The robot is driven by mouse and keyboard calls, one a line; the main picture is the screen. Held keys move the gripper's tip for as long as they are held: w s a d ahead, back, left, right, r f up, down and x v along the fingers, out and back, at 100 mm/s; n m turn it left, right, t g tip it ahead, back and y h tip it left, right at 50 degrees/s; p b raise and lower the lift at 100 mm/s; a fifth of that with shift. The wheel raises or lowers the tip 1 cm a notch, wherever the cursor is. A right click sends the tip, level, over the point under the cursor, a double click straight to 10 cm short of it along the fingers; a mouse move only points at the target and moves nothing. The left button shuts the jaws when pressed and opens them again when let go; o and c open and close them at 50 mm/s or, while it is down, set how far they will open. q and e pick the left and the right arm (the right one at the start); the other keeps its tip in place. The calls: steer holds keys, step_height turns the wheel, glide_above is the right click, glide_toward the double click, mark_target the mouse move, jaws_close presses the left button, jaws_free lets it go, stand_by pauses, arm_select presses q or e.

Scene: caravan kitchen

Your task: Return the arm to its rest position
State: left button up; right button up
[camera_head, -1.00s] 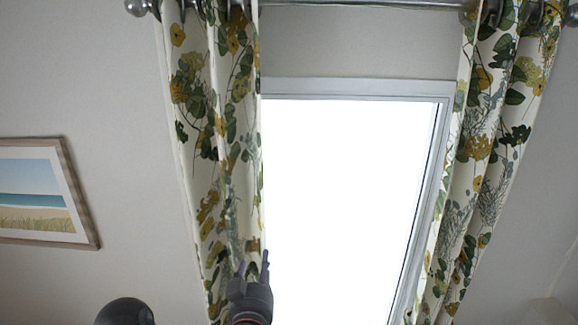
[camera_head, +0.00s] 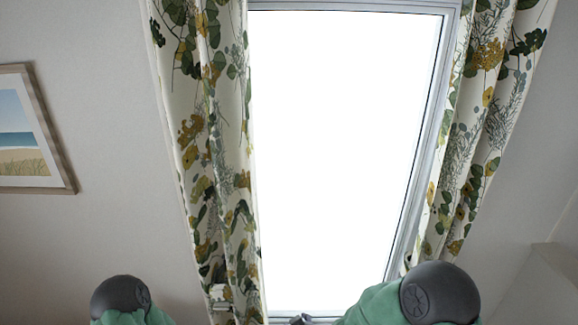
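Neither of my grippers shows in the head view. A dark rounded joint of my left arm (camera_head: 120,297) with green covering below it stands at the bottom left, in front of the wall. A dark joint of my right arm (camera_head: 440,292) with green covering shows at the bottom right, in front of the lower window corner and right curtain. The rest of both arms is below the picture edge, so what the grippers hold is hidden.
A bright window (camera_head: 345,150) fills the middle. A flowered left curtain (camera_head: 205,150) and right curtain (camera_head: 480,120) hang beside it. A framed beach picture (camera_head: 30,130) hangs on the left wall. A pale boxy ledge (camera_head: 545,285) is at the lower right.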

arm_select(q)
step_height(320, 180, down, 12)
steer(key=b, duration=1.1)
steer(key=shift+f, duration=0.2)
arm_select(e)
steer(key=s+d+f+m+g, duration=0.1)
steer(key=s+d+f+g, duration=0.1)
steer(key=s+f, duration=0.5)
steer(key=s+d+f+m+g+y, duration=0.1)
steer(key=s+f+g, duration=0.3)
steer(key=s+f, duration=0.4)
steer(key=s+d+f+m+g+y, duration=0.1)
steer(key=s+d+f+g, duration=0.1)
steer(key=s+f, duration=0.6)
step_height(320, 180, down, 7)
steer(key=shift+d+f+g, duration=0.2)
steer(key=shift+d+g, duration=0.2)
steer(key=shift+d, duration=0.5)
